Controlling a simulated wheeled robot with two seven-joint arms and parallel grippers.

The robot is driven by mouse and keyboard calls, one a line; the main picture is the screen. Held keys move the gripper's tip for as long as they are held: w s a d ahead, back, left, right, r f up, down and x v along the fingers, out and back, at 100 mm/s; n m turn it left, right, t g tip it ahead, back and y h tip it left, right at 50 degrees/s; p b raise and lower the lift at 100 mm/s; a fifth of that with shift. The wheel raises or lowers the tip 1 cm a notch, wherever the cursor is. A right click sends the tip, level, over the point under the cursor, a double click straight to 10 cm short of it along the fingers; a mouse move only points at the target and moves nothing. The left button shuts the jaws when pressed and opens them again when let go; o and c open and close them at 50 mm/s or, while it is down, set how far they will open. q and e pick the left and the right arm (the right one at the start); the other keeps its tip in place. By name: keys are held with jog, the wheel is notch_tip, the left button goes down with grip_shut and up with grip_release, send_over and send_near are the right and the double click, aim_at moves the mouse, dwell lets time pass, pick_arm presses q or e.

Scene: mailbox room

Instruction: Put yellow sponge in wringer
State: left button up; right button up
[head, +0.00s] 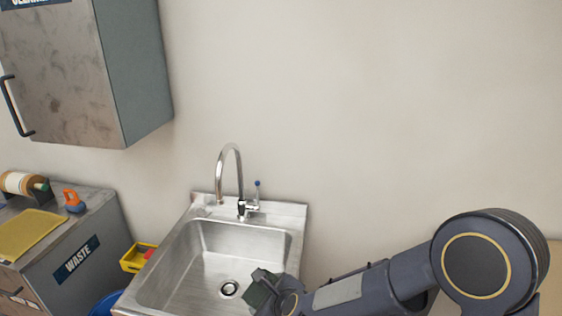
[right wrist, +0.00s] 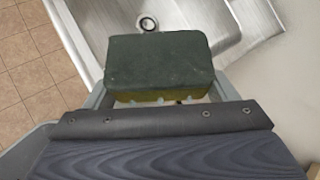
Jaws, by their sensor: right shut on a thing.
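The yellow sponge (right wrist: 158,62) has a dark green top face and a yellow lower layer in the right wrist view. My right gripper (right wrist: 160,95) is shut on it, with a finger on each side. In the head view the sponge's dark green face (head: 258,294) shows at the end of my right arm, at the front right edge of the sink. My right gripper (head: 268,292) is partly hidden by its own arm there. No wringer can be made out for certain. My left gripper is not in view.
A steel sink (head: 205,262) with a tall faucet (head: 231,165) stands against the wall. A grey waste cabinet (head: 85,255) holds a yellow cloth (head: 27,234) and an orange-handled item (head: 73,201). A yellow bin (head: 135,258) and a blue round rim (head: 106,304) sit between them.

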jog(key=shift+m+h, duration=0.5)
jog(key=d+f, duration=0.1)
jog(key=w+d+f+b, duration=0.1)
jog(key=d+f, duration=0.1)
jog(key=f, duration=0.1)
jog(key=shift+w+d, duration=0.35)
jog(key=shift+d, duration=0.05)
pick_arm(q)
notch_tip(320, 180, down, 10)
jog(key=b, duration=0.8)
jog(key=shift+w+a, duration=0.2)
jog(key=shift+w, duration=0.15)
pick_arm(e)
jog(key=s+d+f+m+h, duration=0.2)
jog(key=d+f, duration=0.5)
jog(key=d, duration=0.2)
jog(key=s+d+f+m+t+h, duration=0.1)
jog(key=s+d+f+m, duration=0.1)
jog(key=d+f, duration=0.5)
jog(key=d+m, duration=0.1)
jog(key=d, duration=0.2)
jog(key=shift+d+h, duration=0.15)
jog(key=shift+h, duration=0.25)
jog(key=shift+s, duration=0.1)
